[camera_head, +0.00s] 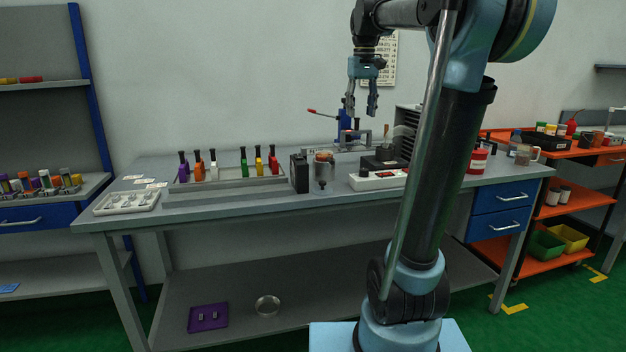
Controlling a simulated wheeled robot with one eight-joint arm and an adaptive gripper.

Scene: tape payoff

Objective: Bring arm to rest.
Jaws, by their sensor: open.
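My arm rises from its blue base at the lower right and bends over at the top of the view. My gripper (361,106) hangs pointing down in the air above the back of the grey workbench (240,209). Its two fingers are apart and nothing is between them. Part of the bench's right side is hidden behind my arm.
On the bench stand a white tray (126,202), a rack of coloured-handled tools (228,171), a black box (299,173), a jar (323,173) and a blue press (344,127). An orange cart (578,190) stands right, a shelf unit (83,190) left.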

